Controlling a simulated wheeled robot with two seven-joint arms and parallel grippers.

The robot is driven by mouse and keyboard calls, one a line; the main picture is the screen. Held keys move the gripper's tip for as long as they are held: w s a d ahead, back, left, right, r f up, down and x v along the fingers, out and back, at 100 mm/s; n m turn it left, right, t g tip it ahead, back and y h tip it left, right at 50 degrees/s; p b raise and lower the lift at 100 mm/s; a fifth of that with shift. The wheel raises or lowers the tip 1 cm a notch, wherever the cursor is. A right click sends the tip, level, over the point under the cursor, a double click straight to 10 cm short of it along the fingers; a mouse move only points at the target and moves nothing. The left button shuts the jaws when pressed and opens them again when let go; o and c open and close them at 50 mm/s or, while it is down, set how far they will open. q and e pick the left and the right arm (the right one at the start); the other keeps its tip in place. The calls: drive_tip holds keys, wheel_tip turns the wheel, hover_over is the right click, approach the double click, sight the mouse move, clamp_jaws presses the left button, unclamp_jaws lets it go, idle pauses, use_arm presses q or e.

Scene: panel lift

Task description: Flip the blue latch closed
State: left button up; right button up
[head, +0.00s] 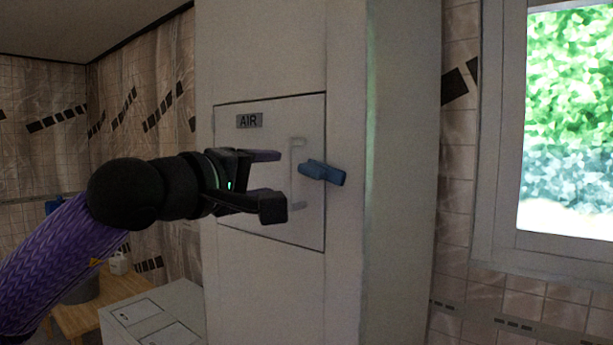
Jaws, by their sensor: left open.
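The blue latch (322,172) is at the right edge of the square panel (240,145) on the tall pale cabinet. It lies nearly level, tilted slightly down to the right, and spans the panel's right seam. The panel carries an "AIR" label and a pale upright handle (298,160) just left of the latch. My left gripper (275,182) is open and empty in front of the panel, left of the latch and apart from it in the picture. Its fingers point right and cover part of the panel. My right gripper is not in view.
The tall cabinet (285,290) fills the middle. A low white unit (155,315) and a wooden table (75,320) with a bucket and a bottle stand at lower left. A window (565,120) is in the tiled wall at right. The space before the latch looks clear.

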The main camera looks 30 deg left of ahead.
sight(303, 169)
use_arm(q)
drive_tip(key=w+p, duration=0.1)
drive_tip(key=w, duration=0.2)
drive_tip(key=w+p, duration=0.2)
drive_tip(key=w, duration=0.1)
drive_tip(key=w+d+p, duration=0.1)
drive_tip(key=w, duration=0.2)
drive_tip(key=shift+r, duration=0.15)
drive_tip(key=shift+w+p, duration=0.3)
drive_tip(key=shift+f, duration=0.2)
drive_tip(key=shift+c, duration=0.3)
clamp_jaws()
